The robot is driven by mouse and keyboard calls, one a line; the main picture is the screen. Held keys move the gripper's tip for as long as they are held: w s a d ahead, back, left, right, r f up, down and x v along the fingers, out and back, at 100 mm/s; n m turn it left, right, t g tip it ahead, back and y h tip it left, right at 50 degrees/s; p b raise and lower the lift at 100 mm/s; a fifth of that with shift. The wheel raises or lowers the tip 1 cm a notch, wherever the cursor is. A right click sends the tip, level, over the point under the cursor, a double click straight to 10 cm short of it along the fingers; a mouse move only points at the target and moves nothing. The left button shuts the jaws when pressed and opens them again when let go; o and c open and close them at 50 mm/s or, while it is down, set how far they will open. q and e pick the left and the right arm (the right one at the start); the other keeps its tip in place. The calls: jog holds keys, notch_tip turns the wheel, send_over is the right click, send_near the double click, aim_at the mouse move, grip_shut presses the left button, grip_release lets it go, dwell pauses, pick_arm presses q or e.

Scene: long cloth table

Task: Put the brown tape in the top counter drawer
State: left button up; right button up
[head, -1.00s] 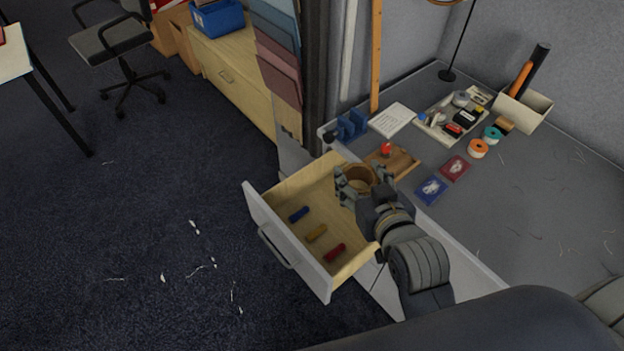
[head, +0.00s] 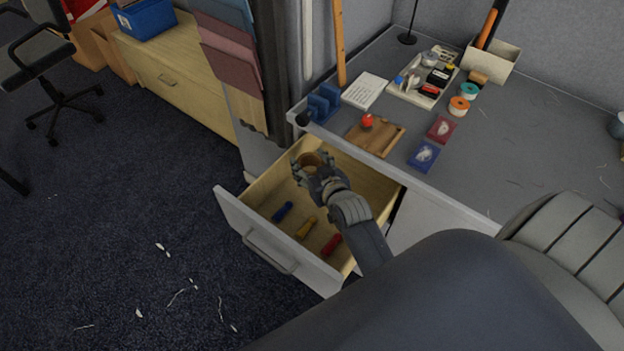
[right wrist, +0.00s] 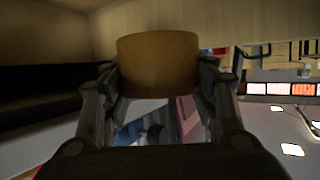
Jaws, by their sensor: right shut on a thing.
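The brown tape (head: 312,160) is a brown roll held between the fingers of my right gripper (head: 310,166). The roll also shows in the right wrist view (right wrist: 158,64), clasped by a finger on each side. The top counter drawer (head: 262,262) is pulled open below the counter. My right gripper and the tape are over the rear part of the drawer; the head view does not clearly show whether the roll touches the drawer floor. My left gripper is not in view.
Inside the drawer lie a blue (head: 283,211), a yellow (head: 306,227) and a red item (head: 331,245). On the counter (head: 520,140) stand a wooden board (head: 376,140), blue and red card packs, tape rolls and a tray. The drawer's middle floor has free room.

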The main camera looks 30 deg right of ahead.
notch_tip(320, 180, down, 4)
jog(key=shift+r, duration=0.25)
jog(key=shift+f+b, duration=0.5)
jog(key=shift+f, duration=1.5)
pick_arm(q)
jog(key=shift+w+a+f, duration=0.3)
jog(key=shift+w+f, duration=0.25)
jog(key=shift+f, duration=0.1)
pick_arm(e)
jog(key=shift+f+b, duration=0.3)
jog(key=shift+f, duration=0.3)
jog(key=o, duration=1.1)
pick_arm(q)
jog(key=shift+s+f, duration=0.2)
pick_arm(e)
jog(key=shift+r, duration=0.1)
